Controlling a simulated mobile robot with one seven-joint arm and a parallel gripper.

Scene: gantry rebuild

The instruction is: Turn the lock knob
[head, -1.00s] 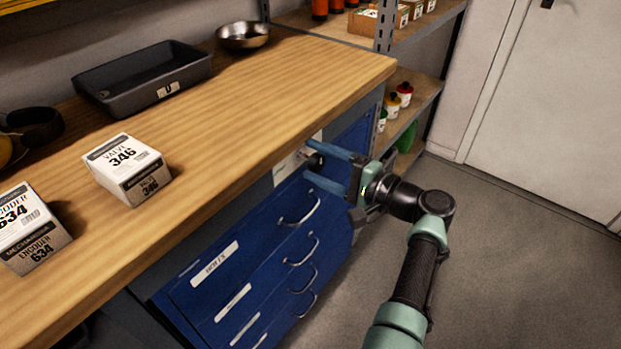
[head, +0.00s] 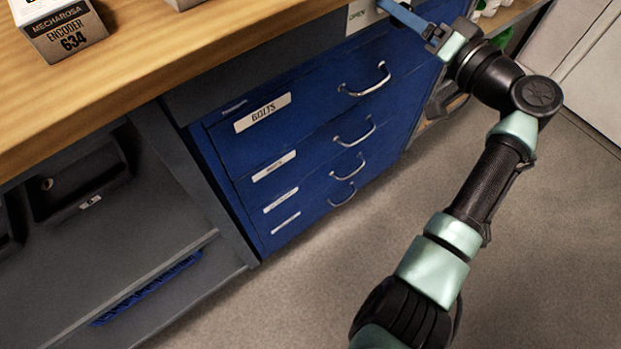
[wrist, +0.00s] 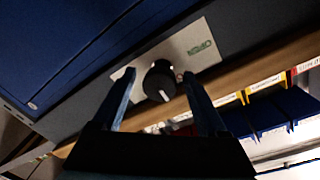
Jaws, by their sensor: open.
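The lock knob (wrist: 160,80) is black and round with a white pointer mark. It sits on a pale plate (wrist: 205,40) with a green label, and the pointer faces down and slightly right in the wrist view. My gripper (wrist: 158,74) is open, with one blue finger on each side of the knob and gaps between them. I cannot tell whether the fingertips reach past the knob's face.
The blue drawer cabinet (head: 310,145) has several handled drawers, the top one labelled BOLTS. The wooden bench top (head: 150,60) overhangs on the left and holds an encoder box (head: 62,28). A dark bin (head: 85,180) stands on the shelf below. The floor (head: 560,240) at right is clear.

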